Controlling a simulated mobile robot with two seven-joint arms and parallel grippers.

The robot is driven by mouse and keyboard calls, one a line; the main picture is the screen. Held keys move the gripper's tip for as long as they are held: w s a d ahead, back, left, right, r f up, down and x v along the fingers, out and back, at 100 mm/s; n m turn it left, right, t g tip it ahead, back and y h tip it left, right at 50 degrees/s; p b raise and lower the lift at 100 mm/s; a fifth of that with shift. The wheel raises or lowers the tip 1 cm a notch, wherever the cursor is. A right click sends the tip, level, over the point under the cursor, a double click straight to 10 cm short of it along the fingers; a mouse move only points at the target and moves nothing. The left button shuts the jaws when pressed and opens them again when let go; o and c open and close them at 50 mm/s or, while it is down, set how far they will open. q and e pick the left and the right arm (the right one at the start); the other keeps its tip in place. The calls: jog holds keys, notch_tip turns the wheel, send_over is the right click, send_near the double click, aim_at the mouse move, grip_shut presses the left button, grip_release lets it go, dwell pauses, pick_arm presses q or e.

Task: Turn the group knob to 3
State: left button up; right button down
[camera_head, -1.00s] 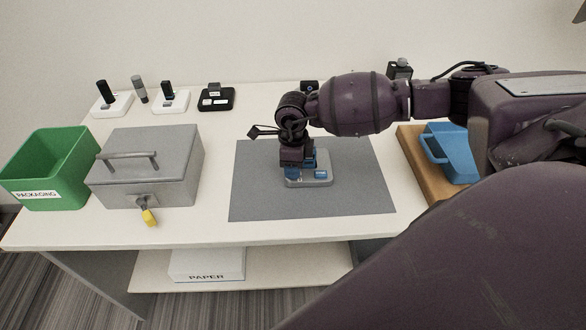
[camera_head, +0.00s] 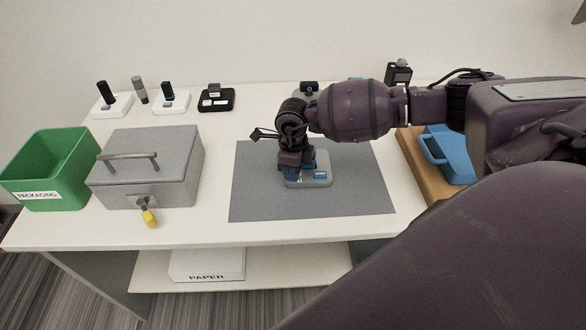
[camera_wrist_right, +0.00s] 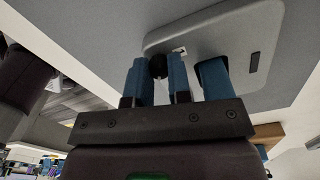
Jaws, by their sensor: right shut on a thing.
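The light grey device (camera_head: 318,182) with blue parts lies on the dark grey mat. It also fills the upper part of the right wrist view (camera_wrist_right: 225,40). My right gripper (camera_head: 294,176) points down onto the device's left part. In the right wrist view its two blue fingers (camera_wrist_right: 159,80) are shut on a small dark knob (camera_wrist_right: 158,65). My left gripper is not in view.
The grey mat (camera_head: 255,195) is otherwise clear. A grey lidded box (camera_head: 170,175) and a green packaging bin (camera_head: 75,170) stand at the left. A blue tray (camera_head: 455,160) on a wooden board is at the right. Small devices line the back.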

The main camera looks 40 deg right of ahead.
jog(key=shift+m, duration=0.3)
jog(key=c, duration=1.3)
grip_release()
notch_tip(320, 180, up, 11)
jog(key=shift+d+f, duration=0.1)
jog(key=shift+f, duration=0.1)
